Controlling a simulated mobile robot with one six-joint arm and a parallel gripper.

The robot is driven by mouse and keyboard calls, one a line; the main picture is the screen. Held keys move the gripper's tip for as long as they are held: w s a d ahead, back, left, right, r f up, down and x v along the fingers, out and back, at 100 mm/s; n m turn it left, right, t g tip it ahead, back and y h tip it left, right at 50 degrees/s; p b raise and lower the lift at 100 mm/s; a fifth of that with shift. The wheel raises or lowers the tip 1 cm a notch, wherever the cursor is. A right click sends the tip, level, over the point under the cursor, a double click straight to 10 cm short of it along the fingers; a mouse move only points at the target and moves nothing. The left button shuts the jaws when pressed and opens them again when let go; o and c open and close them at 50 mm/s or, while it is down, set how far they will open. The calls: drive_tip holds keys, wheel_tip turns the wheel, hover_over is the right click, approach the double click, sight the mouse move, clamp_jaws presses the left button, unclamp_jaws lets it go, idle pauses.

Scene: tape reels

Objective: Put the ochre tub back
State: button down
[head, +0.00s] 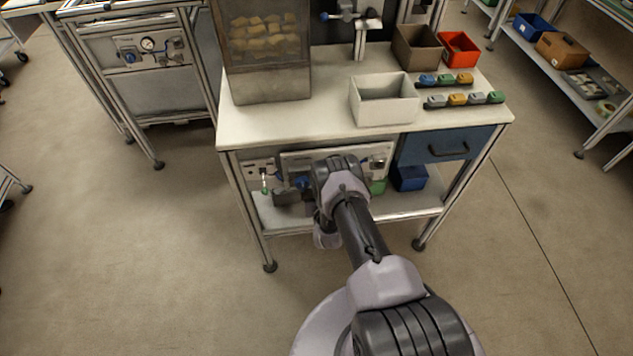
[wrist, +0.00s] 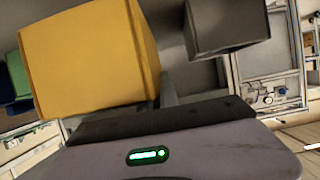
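The ochre tub (wrist: 90,60) fills the upper left of the wrist view, close in front of my gripper (wrist: 168,92). One pale finger shows beside the tub's right edge; the other is not visible, so I cannot tell whether the gripper is holding it. In the head view my arm reaches to the front of the bench's lower shelf (head: 405,208), and the ochre tub and my fingertips are hidden behind it. A dark grey tub (wrist: 225,25) is right of the ochre tub in the wrist view, apart from it.
A green tub (head: 377,187) and a blue tub (head: 410,178) stand on the lower shelf, right of my arm. A panel (head: 335,163) is behind. Above are the benchtop (head: 330,125), a white bin (head: 384,100) and a blue drawer (head: 447,146). Floor in front is open.

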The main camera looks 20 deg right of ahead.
drive_tip(key=w+b, duration=0.1)
drive_tip(key=w, duration=0.1)
drive_tip(key=w+d+b, duration=0.1)
drive_tip(key=w, duration=0.1)
drive_tip(key=w+d, duration=0.1)
drive_tip(key=w, duration=0.2)
drive_tip(key=shift+w+f+b, duration=0.1)
drive_tip(key=shift+f+b, duration=0.05)
drive_tip(key=shift+b, duration=0.25)
drive_tip(key=f+b, duration=0.1)
drive_tip(key=f, duration=0.1)
drive_tip(key=f+b, duration=0.1)
drive_tip(key=b, duration=0.1)
drive_tip(key=shift+w+d+f, duration=0.15)
drive_tip(key=shift+w+f, duration=0.25)
drive_tip(key=shift+r, duration=0.3)
drive_tip(key=shift+f, duration=0.2)
drive_tip(key=c, duration=1.6)
unclamp_jaws()
